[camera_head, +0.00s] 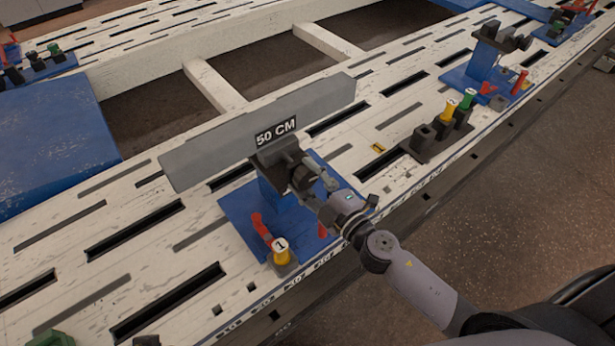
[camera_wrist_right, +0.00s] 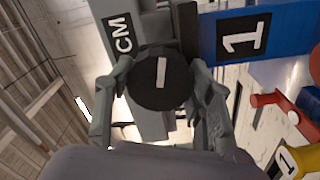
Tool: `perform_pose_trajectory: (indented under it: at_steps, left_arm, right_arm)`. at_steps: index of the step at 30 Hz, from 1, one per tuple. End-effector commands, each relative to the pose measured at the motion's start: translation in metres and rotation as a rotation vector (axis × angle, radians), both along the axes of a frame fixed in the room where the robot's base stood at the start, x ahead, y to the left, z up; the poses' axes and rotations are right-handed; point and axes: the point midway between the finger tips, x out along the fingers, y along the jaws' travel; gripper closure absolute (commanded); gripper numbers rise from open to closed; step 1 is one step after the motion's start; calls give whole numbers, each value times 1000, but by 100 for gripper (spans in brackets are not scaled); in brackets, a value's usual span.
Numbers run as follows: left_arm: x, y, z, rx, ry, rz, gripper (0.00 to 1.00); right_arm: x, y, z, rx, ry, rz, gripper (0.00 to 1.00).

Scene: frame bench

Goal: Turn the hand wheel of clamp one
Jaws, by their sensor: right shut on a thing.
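Clamp one is a blue stand (camera_head: 270,197) with a dark clamp head (camera_head: 272,155) on the white slotted bench. Its blue plate with a white 1 shows in the right wrist view (camera_wrist_right: 243,37). The hand wheel is a round black knob with a white line, seen face-on in the right wrist view (camera_wrist_right: 160,90). My right gripper (camera_head: 312,182) is at the wheel, its two fingers on either side of it and shut on it; the fingers also show in the right wrist view (camera_wrist_right: 162,78). In the head view the gripper partly hides the wheel. My left gripper is out of view.
A grey bar marked 50 CM (camera_head: 218,143) lies at the clamp head. A yellow pin marked 1 (camera_head: 282,256) and a red handle (camera_head: 261,228) stand near the clamp's base. A dark block with yellow and green pins (camera_head: 431,140) and another blue clamp (camera_head: 487,62) are further right.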

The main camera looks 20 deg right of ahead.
Motion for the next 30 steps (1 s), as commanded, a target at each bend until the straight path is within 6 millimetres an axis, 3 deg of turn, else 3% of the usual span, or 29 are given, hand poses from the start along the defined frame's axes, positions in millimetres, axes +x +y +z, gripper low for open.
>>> perform_pose_trajectory:
  at_steps: [30]
  left_arm:
    - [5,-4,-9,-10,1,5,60]
  right_arm:
    - [0,0,-1,-910,-329,0,79]
